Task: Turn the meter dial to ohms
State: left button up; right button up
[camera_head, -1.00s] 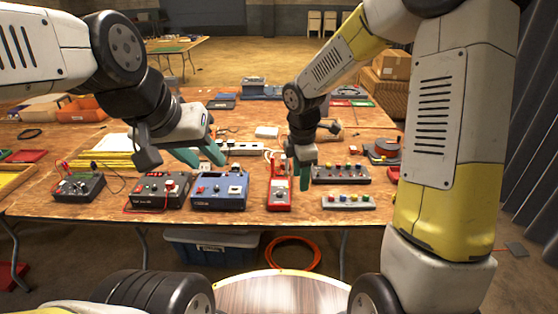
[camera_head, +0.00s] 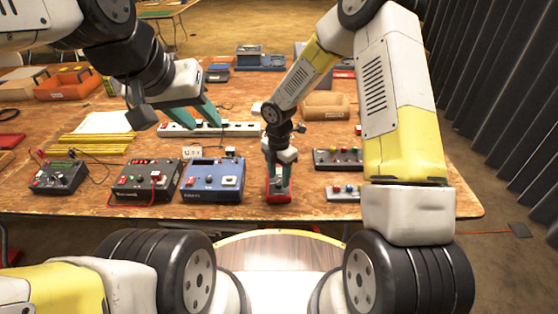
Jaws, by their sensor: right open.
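The red handheld meter (camera_head: 278,197) lies near the table's front edge, in the middle of the view. My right gripper (camera_head: 279,182) is right over it, pointing down, with its green fingers open around the dial area. The gripper hides the dial and most of the meter's face, so I cannot tell the dial's setting or whether the fingers touch it. My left gripper (camera_head: 202,123) is open and empty, further back and to the left, above the table near a white power strip.
A blue device (camera_head: 213,182), a dark device with a red lead (camera_head: 146,182) and a grey box (camera_head: 58,178) stand left of the meter. Button panels (camera_head: 338,158) stand to its right. The white power strip (camera_head: 240,129) lies behind.

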jog(key=shift+f, duration=0.95)
grip_shut()
